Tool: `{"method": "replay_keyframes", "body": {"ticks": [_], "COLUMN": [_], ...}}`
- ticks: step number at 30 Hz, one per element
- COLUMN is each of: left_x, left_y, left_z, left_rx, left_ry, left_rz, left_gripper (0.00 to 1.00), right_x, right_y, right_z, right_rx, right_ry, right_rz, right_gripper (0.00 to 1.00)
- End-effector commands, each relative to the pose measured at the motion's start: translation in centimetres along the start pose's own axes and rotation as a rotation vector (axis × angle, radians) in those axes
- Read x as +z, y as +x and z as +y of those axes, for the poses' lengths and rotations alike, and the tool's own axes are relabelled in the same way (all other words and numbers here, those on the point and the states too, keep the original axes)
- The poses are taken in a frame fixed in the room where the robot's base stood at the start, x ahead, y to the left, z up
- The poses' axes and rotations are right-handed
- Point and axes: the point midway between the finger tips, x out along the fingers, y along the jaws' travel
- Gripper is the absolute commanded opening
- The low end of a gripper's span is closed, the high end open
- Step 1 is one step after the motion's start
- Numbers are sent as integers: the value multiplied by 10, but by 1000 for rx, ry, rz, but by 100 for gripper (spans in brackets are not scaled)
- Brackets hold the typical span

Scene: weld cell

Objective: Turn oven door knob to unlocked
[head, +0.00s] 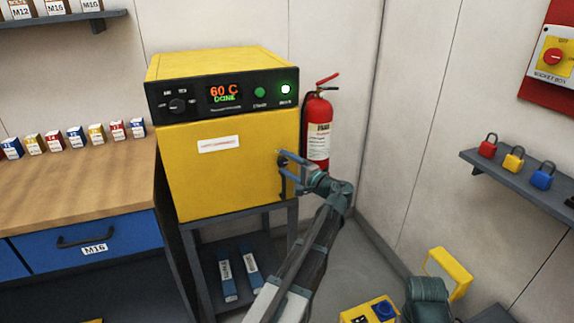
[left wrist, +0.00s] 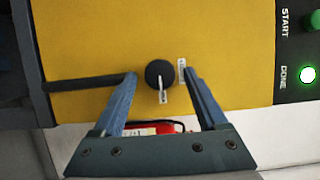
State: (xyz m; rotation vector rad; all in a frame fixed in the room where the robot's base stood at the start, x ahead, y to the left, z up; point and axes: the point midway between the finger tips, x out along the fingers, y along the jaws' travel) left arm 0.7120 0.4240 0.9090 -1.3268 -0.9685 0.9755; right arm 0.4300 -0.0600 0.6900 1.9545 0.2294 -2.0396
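The yellow oven (head: 230,165) has its door closed, and its display reads 60 C DONE. In the left wrist view the door knob (left wrist: 157,70) is round and black. Its pale pointer (left wrist: 163,92) points down in that picture, toward the door's edge, not at the small white label (left wrist: 182,70) beside it. My left gripper (head: 281,162) is at the door's right edge. In the wrist view its fingers stand open on either side of the knob, with gaps showing. In the head view the gripper mostly hides the knob.
The black door handle (left wrist: 88,83) runs close to one finger in the wrist view. A fire extinguisher (head: 318,130) stands right behind the oven. A wooden workbench (head: 80,185) is at left. A shelf with padlocks (head: 530,180) is at right.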

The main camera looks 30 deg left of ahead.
Motion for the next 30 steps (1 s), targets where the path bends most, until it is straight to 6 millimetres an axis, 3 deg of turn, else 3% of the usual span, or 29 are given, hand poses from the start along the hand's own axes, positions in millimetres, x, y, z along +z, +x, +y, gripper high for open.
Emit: {"method": "replay_keyframes", "body": {"ticks": [8,21,30], "left_x": [0,0,0], "left_y": [-9,-98,-134], "left_z": [0,0,0], "left_rx": [0,0,0], "left_ry": [0,0,0], "left_rz": [0,4,1], "left_gripper": [75,75,75], "right_x": [0,0,0], "right_y": [0,1,1], "right_z": [0,0,0], "right_rx": [0,0,0], "right_ry": [0,0,0], "right_rz": [0,0,0], "right_gripper": [50,50,50]}}
